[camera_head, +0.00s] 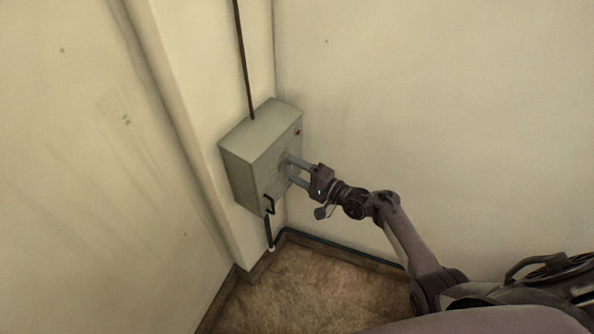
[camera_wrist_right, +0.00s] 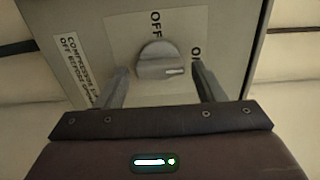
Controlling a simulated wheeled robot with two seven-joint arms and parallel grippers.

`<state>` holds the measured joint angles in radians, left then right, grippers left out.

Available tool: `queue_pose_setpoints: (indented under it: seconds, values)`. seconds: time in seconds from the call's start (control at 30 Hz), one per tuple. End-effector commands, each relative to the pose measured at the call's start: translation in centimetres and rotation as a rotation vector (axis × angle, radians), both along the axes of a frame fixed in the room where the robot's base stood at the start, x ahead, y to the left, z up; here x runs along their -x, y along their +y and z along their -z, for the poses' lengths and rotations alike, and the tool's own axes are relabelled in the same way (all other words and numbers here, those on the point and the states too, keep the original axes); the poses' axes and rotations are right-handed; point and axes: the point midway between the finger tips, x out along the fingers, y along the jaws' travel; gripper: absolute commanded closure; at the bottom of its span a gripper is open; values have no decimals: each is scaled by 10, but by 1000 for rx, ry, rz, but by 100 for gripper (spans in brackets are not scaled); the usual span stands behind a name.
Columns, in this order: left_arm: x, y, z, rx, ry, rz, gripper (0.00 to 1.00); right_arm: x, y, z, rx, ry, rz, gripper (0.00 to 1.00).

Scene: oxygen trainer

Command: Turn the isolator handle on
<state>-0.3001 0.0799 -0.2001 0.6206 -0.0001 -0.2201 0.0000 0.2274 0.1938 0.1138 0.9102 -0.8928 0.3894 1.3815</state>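The isolator handle (camera_wrist_right: 160,62) is a grey rotary knob with a white mark, on the front of a grey box (camera_head: 258,140). In the right wrist view, "OFF" is printed above the knob and a partly hidden "O…" label is at its right. My right gripper (camera_head: 287,169) is at the box front. In the wrist view its two fingers (camera_wrist_right: 160,80) are apart, one on each side of the knob, with gaps visible. The knob is hidden behind the fingers in the head view. My left gripper is not in view.
The box hangs on a wall pillar in a corner. A dark conduit (camera_head: 243,60) runs up from it. A black lever (camera_head: 269,205) and a lower pipe (camera_head: 268,233) are at its lower edge. The brown floor (camera_head: 310,290) below is clear.

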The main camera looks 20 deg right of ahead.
Motion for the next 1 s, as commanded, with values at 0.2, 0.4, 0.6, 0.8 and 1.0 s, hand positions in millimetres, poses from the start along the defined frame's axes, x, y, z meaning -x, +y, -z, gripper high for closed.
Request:
queue_pose_setpoints:
  seconds: [0.2,0.4,0.6,0.8,1.0]
  values:
    - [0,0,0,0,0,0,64,0,0,0,1,-1,0,31]
    - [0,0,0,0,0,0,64,6,-5,1,1,0,1,31]
    - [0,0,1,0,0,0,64,32,-25,2,4,1,1,31]
    - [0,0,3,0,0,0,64,55,-43,1,2,1,0,31]
    - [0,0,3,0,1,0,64,62,-48,0,1,-1,-1,31]
